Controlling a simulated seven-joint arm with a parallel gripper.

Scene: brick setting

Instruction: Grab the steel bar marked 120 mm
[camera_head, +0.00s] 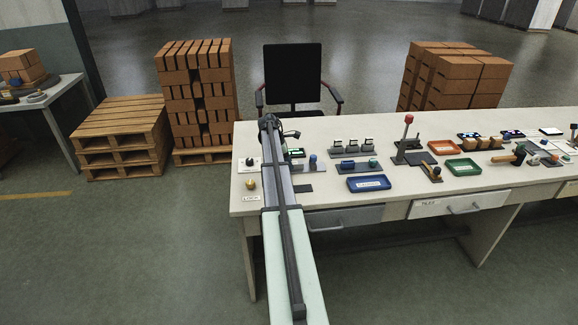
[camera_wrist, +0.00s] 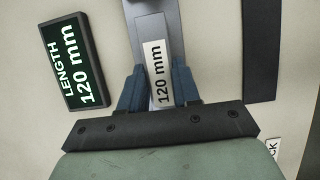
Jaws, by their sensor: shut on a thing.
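A grey steel bar (camera_wrist: 172,22) with a white label reading "120 mm" (camera_wrist: 158,75) runs up the middle of the wrist view. My gripper (camera_wrist: 160,82) has its two blue fingers shut on the bar, one on each side of the label. A dark display (camera_wrist: 75,62) reading "LENGTH 120 mm" lies left of the bar, apart from the fingers. In the head view my arm reaches over the left end of the table; I cannot make out the fingers or the held bar there.
The white table (camera_head: 340,215) carries a blue tray (camera_head: 369,183), a green tray (camera_head: 463,167), an orange tray (camera_head: 447,147) and a red-knobbed lever press (camera_head: 408,140) to the right. A brass knob (camera_head: 251,184) is left of my arm. A dark strip (camera_wrist: 262,50) lies right of the bar.

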